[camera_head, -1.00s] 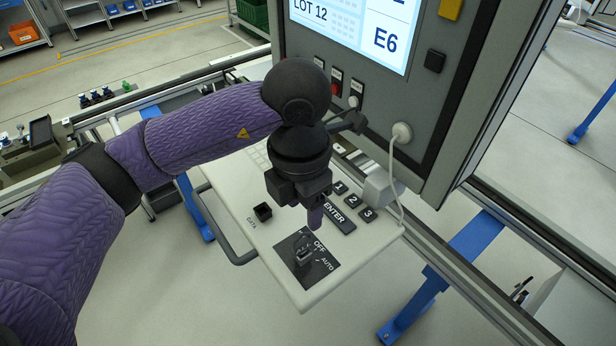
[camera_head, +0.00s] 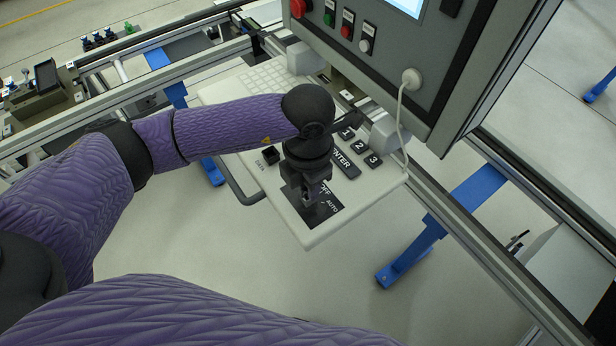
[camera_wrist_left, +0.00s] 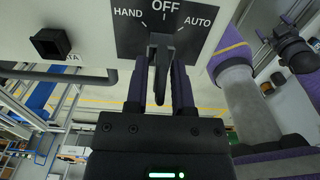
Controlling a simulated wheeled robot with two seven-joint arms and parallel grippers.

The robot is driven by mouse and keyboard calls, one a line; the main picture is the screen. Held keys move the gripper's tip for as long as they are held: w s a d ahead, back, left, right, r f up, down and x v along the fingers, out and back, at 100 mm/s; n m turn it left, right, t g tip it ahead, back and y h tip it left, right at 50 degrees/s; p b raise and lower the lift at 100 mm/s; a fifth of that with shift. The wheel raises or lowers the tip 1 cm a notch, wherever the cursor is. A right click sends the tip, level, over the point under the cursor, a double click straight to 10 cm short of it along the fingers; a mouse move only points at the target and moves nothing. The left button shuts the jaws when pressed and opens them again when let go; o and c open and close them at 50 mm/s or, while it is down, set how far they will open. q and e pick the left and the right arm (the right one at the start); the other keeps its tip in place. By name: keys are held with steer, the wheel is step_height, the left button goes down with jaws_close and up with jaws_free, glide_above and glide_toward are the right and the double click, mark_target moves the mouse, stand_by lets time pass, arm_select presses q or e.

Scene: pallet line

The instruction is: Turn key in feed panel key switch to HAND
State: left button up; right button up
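The key switch sits on a black plate marked HAND, OFF and AUTO (camera_wrist_left: 205,45) on the pale feed panel (camera_head: 310,235). The grey key (camera_wrist_left: 159,62) stands in the switch and lines up roughly with OFF in the left wrist view. My left gripper (camera_head: 316,196) is at the switch and hides most of it in the head view. In the left wrist view its two purple fingers (camera_wrist_left: 161,80) stand on either side of the key, with a gap showing at each side. My right gripper (camera_wrist_left: 277,32) appears small at the upper right there, fingers apart, away from the panel.
A square black DATA socket (camera_wrist_left: 52,43) is beside the switch plate. The ENTER button (camera_head: 343,163) and numbered buttons lie just behind my gripper. A grey cabinet (camera_head: 440,75) with a white cable (camera_head: 402,115) rises behind. A bar handle (camera_head: 245,195) runs along the panel's left edge.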

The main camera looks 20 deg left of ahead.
arm_select(q)
jaws_close()
steer(key=n+p, duration=0.1)
steer(key=n, duration=0.4)
steer(key=shift+r+n, duration=0.1)
steer(key=shift+n, duration=0.3)
steer(key=n, duration=0.3)
steer(key=shift+p, duration=0.4)
steer(key=o, duration=0.9)
jaws_free()
steer(key=shift+r+p, duration=2.65)
steer(key=shift+r, duration=0.75)
